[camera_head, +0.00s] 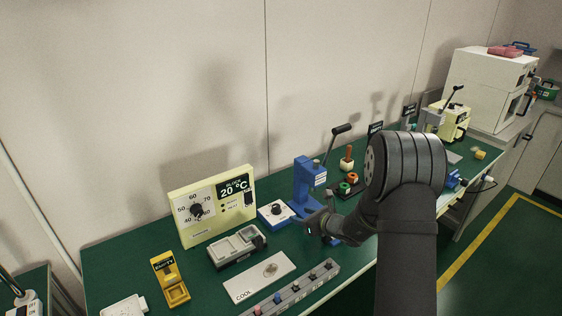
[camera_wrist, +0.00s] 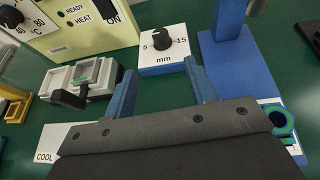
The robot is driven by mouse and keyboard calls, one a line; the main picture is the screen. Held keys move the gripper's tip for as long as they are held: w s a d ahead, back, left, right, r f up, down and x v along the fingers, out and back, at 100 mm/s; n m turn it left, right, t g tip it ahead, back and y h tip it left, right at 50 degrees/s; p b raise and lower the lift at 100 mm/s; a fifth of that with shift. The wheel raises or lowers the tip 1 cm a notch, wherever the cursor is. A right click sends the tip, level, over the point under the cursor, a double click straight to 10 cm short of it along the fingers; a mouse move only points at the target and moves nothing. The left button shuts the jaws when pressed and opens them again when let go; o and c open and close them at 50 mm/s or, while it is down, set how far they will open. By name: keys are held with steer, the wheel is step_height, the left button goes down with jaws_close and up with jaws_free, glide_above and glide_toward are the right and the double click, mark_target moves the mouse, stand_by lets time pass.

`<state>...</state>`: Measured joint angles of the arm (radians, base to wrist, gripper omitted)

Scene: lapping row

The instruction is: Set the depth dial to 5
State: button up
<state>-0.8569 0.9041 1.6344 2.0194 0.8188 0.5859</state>
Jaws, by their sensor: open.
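The depth dial (camera_wrist: 162,39) is a black knob on a white-topped blue box marked 5 on the left, 15 on the right and "mm" in front. Its setting is too small to read surely. In the head view the dial box (camera_head: 277,215) sits on the green bench between the cream heater panel and the blue press. My gripper (camera_wrist: 160,68) is open and empty; its two blue fingers point toward the dial box, with the knob beyond the tips and between them. In the head view my gripper (camera_head: 322,222) is right of the box, partly hidden by my arm.
The cream heater panel (camera_head: 217,205) stands left of the dial. The blue lever press (camera_head: 307,185) stands close on the right. A grey tray (camera_head: 236,247) and a white COOL plate (camera_head: 260,277) lie in front.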

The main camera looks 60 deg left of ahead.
steer(key=s+a+r+n+g+h, duration=0.2)
steer(key=s+r+n+g+h, duration=0.55)
steer(key=n, duration=1.35)
step_height(320, 180, up, 15)
steer(key=a+n+t+h, duration=0.1)
steer(key=n+t, duration=0.9)
steer(key=n, duration=0.2)
steer(key=shift+w+n+h, duration=0.3)
steer(key=shift+h, duration=0.05)
steer(key=shift+f+t, duration=0.1)
steer(key=shift+t, duration=0.15)
